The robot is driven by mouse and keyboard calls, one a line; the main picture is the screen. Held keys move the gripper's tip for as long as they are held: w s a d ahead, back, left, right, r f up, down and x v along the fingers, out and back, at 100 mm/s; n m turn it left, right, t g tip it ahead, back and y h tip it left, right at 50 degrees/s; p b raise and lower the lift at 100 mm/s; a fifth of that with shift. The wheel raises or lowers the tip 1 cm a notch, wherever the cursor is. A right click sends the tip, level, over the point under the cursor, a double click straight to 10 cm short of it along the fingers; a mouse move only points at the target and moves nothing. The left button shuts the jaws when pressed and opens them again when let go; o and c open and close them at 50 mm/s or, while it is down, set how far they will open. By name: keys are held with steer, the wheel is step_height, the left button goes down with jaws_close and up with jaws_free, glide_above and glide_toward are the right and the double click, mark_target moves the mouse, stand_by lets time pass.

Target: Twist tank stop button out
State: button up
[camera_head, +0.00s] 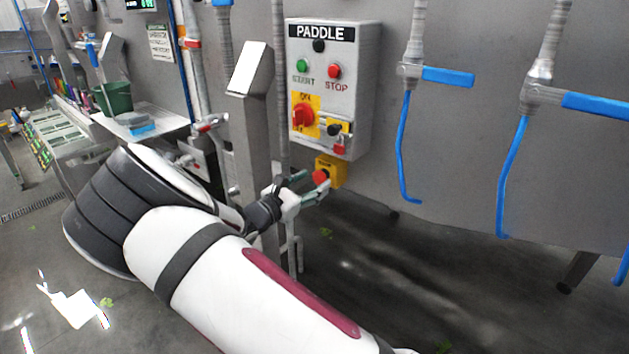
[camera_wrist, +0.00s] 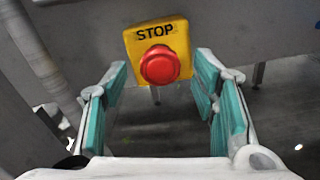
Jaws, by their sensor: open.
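The tank stop button is a round red knob (camera_wrist: 160,65) on a yellow box marked STOP (camera_wrist: 158,36). In the head view the red knob (camera_head: 320,177) and its yellow box (camera_head: 338,172) sit just below the grey PADDLE control panel (camera_head: 334,90). My gripper (camera_wrist: 163,95) is open, with its teal finger pads left and right of the knob in the wrist view. The knob shows between and beyond the fingertips, and I see no contact. In the head view my gripper (camera_head: 307,188) is close to the knob, on its left side.
The panel above carries a green START button (camera_head: 302,66), a red STOP button (camera_head: 334,71) and a red rotary switch (camera_head: 303,115). A grey steel post (camera_head: 256,140) stands close to my wrist.

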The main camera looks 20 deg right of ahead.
steer(key=shift+x, duration=0.8)
steer(key=shift+c, duration=0.6)
steer(key=c, duration=1)
steer(key=shift+c, duration=0.2)
